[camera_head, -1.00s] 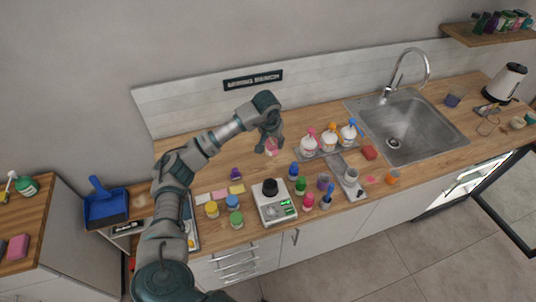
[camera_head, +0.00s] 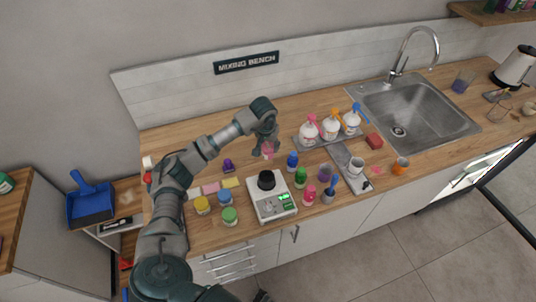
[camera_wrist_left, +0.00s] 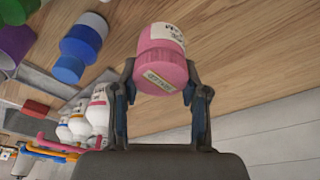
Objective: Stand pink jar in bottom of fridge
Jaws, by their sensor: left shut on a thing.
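The pink jar (camera_wrist_left: 162,62) is held between the two fingers of my left gripper (camera_wrist_left: 160,92) in the left wrist view. It has a pink lid or base with a pale label. In the head view the pink jar (camera_head: 268,148) shows as a small pink patch below my left gripper (camera_head: 266,142), over the wooden counter. From these views I cannot tell whether it touches the counter. The fridge (camera_head: 478,172) is partly in view at the right, under the counter, with a lit interior and a dark-framed door. My right gripper is not in view.
Pump bottles (camera_head: 330,128) stand on a tray right of the gripper. A scale (camera_head: 271,200) and several small coloured jars stand near the front edge. The sink (camera_head: 410,115) is farther right. A blue dustpan (camera_head: 90,198) is at the left. The floor in front is clear.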

